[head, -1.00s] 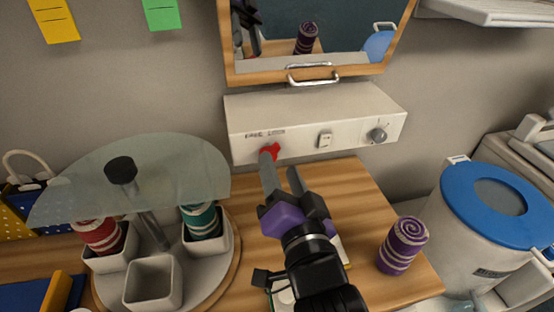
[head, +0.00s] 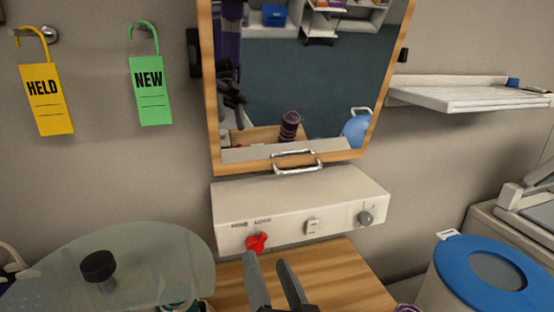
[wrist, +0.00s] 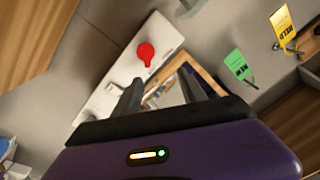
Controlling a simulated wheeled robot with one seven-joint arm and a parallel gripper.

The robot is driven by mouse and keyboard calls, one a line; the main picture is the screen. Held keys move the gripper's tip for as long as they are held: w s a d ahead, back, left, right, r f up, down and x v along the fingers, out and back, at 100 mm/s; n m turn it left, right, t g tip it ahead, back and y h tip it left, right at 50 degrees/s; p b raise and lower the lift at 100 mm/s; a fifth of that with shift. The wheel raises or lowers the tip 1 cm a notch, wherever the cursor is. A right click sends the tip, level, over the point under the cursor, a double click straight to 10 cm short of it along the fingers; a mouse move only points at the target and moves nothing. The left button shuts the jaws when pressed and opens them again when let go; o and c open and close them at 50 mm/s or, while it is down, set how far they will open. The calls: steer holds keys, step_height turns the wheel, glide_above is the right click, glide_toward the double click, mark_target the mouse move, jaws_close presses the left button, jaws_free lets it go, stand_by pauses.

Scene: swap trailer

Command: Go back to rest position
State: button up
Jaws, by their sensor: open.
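My gripper (head: 275,285) is at the bottom middle of the head view, its two grey fingers apart with nothing between them. It is just in front of and below the white control box (head: 290,208) on the wall. A red knob (head: 257,242) sits on the box's front at the left, close beyond the left fingertip. In the wrist view the fingers (wrist: 160,98) are spread, and the red knob (wrist: 146,54) shows apart from them, against the box. The purple body of the gripper fills the bottom of that view.
A mirror (head: 308,80) with a handle hangs above the box. A glass disc (head: 130,265) covers the lower left. A blue-lidded bin (head: 495,275) stands at the lower right. Yellow HELD (head: 45,98) and green NEW (head: 151,90) tags hang on the wall. A wooden top (head: 340,275) lies below.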

steer(key=s+d+f+n+g+h, duration=0.1)
steer(key=s+d+f+h, duration=0.1)
steer(key=s+d+f, duration=0.4)
steer(key=s+d+f+n+g+h, duration=0.1)
steer(key=s+d+f, duration=0.5)
steer(key=s, duration=0.9)
steer(key=s+d+f+n+g+h, duration=0.1)
steer(key=s+d+f+h, duration=0.1)
steer(key=s+d+f, duration=0.4)
steer(key=s+d, duration=0.3)
steer(key=s, duration=0.2)
steer(key=shift+s+f+h, duration=0.2)
steer(key=shift+f+h, duration=0.15)
steer(key=shift+h, duration=0.05)
steer(key=shift+d, duration=0.1)
